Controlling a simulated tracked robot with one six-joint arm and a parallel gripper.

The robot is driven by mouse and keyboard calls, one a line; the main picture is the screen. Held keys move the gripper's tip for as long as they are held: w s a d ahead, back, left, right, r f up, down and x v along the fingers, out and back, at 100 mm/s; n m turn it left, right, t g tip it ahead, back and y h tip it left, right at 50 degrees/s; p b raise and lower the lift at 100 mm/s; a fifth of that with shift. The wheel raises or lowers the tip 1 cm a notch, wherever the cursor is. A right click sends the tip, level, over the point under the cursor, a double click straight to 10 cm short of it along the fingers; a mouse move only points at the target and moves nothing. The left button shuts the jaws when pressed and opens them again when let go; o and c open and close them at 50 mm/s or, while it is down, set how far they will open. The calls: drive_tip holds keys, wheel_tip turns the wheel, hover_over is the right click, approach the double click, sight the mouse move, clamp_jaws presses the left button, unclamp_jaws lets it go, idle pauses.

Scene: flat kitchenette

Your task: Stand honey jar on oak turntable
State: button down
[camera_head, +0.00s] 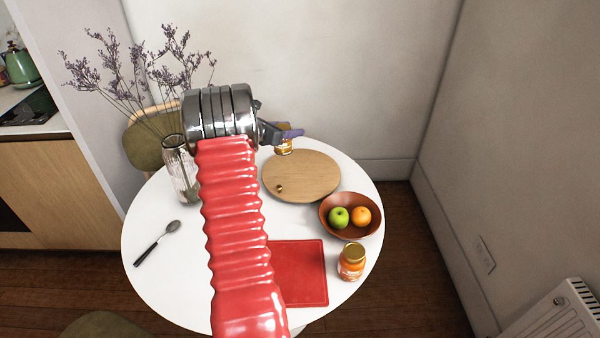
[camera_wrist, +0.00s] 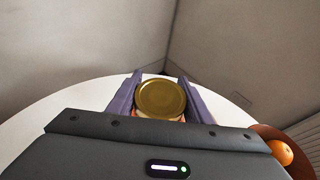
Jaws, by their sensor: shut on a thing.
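The honey jar (camera_head: 283,146), amber with a gold lid, is between the fingers of my gripper (camera_head: 280,134). In the wrist view my gripper (camera_wrist: 161,88) is shut on it, with a purple finger on each side of the gold lid of the jar (camera_wrist: 161,98). The jar looks upright. In the head view its base shows at the far edge of the oak turntable (camera_head: 312,180), a round wooden disc with a small knob. I cannot tell whether the jar is raised or touches a surface. The turntable is not seen in the wrist view.
The white round table (camera_head: 165,270) also bears a brown bowl (camera_head: 335,229) of fruit, a second jar (camera_head: 351,262) with orange contents, a red board (camera_head: 300,272), a spoon (camera_head: 158,243) and a glass vase (camera_head: 180,170) of dried flowers. The turntable's top looks clear except its knob.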

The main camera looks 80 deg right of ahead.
wheel_tip(320, 180, down, 6)
idle(0.5)
drive_tip(key=shift+s+f, duration=0.1)
drive_tip(key=shift+s, duration=0.05)
drive_tip(key=shift+f, duration=1.8)
drive_tip(key=shift+f, duration=0.1)
drive_tip(key=c, duration=0.9)
unclamp_jaws()
drive_tip(key=v, duration=1.2)
